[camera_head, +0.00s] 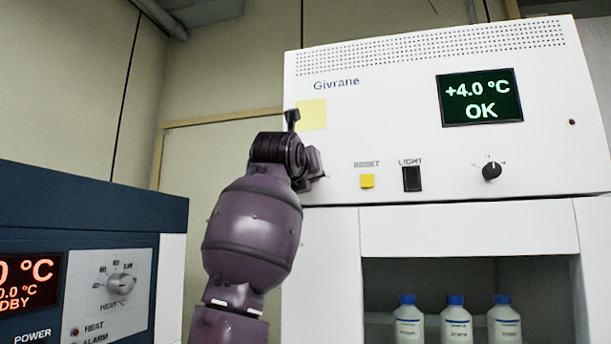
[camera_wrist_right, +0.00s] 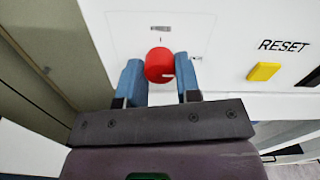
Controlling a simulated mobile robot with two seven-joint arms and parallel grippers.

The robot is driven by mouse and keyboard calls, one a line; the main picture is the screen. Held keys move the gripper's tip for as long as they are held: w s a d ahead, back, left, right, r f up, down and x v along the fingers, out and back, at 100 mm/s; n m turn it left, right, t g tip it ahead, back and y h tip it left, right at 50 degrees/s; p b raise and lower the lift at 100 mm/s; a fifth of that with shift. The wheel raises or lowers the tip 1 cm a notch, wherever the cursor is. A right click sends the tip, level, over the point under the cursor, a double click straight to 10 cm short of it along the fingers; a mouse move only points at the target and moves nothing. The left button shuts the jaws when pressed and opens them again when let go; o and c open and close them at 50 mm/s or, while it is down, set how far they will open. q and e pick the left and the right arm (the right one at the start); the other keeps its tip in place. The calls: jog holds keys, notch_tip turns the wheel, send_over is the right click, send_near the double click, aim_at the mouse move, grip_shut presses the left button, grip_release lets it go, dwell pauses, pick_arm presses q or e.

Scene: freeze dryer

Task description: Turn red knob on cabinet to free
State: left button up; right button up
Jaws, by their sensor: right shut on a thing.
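The red knob (camera_wrist_right: 159,58) sits on the white cabinet front in the right wrist view, with small printed marks above it and to its right. A small pale mark shows on its lower right edge. My right gripper (camera_wrist_right: 158,72) has its two blue fingers on either side of the knob, shut on it. In the head view the knob is hidden behind my right wrist, at the left part of the cabinet (camera_head: 400,135) marked Givrane. My left gripper is in neither view.
Right of the knob are a yellow RESET button (camera_head: 367,181), a black LIGHT switch (camera_head: 412,178) and a black dial (camera_head: 491,171). The display (camera_head: 480,97) reads +4.0 °C OK. Blue-capped bottles (camera_head: 456,325) stand below. A dark blue device (camera_head: 85,220) stands at left.

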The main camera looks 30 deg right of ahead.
jog(key=n+b, duration=0.2)
jog(key=n, duration=1.5)
jog(key=shift+n, duration=0.3)
dwell(0.4)
jog(key=o, duration=0.9)
